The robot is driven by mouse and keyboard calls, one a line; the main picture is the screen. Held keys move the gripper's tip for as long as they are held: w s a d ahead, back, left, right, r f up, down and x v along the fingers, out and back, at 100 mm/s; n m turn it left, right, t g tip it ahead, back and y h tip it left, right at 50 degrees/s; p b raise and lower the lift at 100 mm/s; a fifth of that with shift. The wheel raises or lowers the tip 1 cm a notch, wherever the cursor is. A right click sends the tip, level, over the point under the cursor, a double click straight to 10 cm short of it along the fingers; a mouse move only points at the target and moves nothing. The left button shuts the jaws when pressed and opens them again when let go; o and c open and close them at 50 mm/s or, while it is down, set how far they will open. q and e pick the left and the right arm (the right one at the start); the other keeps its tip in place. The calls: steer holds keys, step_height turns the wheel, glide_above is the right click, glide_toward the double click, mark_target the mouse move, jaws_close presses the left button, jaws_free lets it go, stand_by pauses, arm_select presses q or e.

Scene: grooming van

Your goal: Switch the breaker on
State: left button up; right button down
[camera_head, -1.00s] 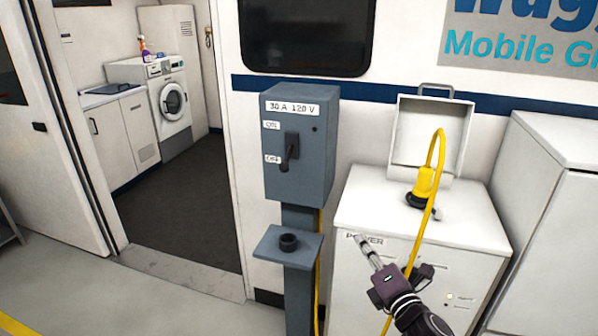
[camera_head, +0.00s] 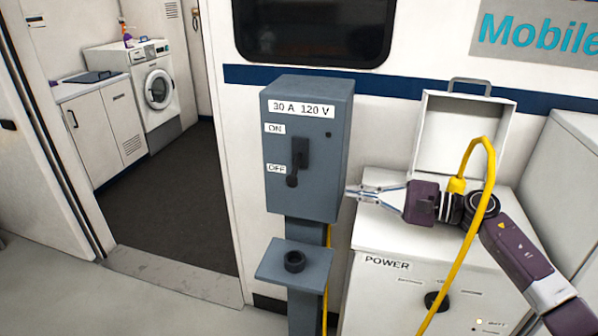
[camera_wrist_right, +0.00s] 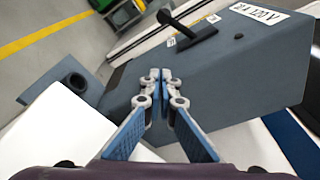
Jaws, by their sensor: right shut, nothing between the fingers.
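The grey-blue breaker box (camera_head: 308,150) stands on a post in front of the van wall, labelled "30 A 120 V". Its black lever (camera_head: 297,165) points down, with its knob beside the OFF label (camera_head: 276,169); the ON label (camera_head: 275,128) is above. In the right wrist view the lever (camera_wrist_right: 185,27) sticks out from the box face (camera_wrist_right: 235,60). My right gripper (camera_head: 348,192) is shut and empty, just right of the box's lower right side, pointing left. Its closed fingertips (camera_wrist_right: 160,75) show against the box side in the wrist view; contact cannot be told. My left gripper is not in view.
A small shelf with a black round socket (camera_head: 294,261) sits below the box. A white POWER cabinet (camera_head: 385,290) with an open-lidded box (camera_head: 462,135) and a yellow cable (camera_head: 462,250) stands at right, under my right arm. An open doorway (camera_head: 170,200) lies left.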

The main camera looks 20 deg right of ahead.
mark_target(296, 168)
arm_select(q)
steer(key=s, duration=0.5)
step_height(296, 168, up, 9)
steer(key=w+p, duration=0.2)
steer(key=p, duration=0.7)
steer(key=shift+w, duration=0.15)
arm_select(e)
steer(key=w+a+r, duration=0.1)
steer(key=w+a, duration=0.3)
steer(key=a, duration=0.6)
steer(key=shift+w+a+r, duration=0.15)
steer(key=shift+w+r, duration=0.05)
steer(key=shift+r, duration=0.1)
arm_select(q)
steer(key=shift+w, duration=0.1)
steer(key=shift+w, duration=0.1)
